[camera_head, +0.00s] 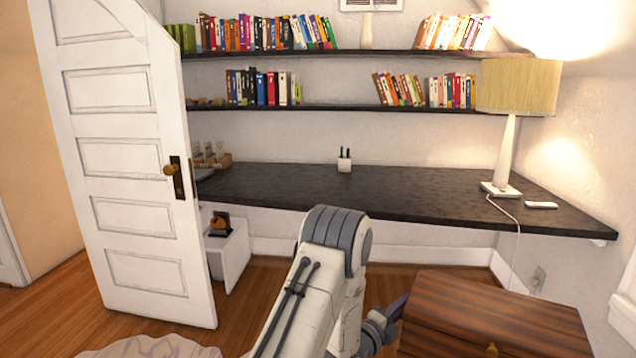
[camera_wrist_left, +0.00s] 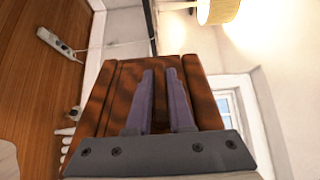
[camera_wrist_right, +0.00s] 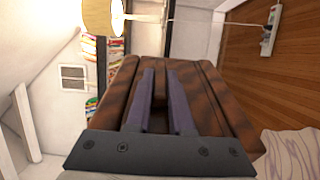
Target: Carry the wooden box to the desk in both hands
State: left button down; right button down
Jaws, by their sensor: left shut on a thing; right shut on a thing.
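The wooden box (camera_head: 490,312) is dark brown with a striped grain and a brass knob on its front, at the lower right of the head view. My left gripper (camera_wrist_left: 160,75) is shut on the box, its two purple fingers lying against the brown wood in the left wrist view. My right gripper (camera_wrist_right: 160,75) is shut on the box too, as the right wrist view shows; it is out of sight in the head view. The desk (camera_head: 390,190) is a long dark top along the back wall, beyond the box and to its left.
A lamp (camera_head: 515,100) and a small white object (camera_head: 541,205) stand on the desk's right end, with a cord hanging down. A pen holder (camera_head: 344,161) is at the back. The desk's middle is clear. An open white door (camera_head: 130,160) stands at left.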

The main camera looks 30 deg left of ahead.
aim_at(376, 189)
jog(key=u, duration=0.35)
jog(key=i, duration=1.55)
jog(key=u, duration=0.4)
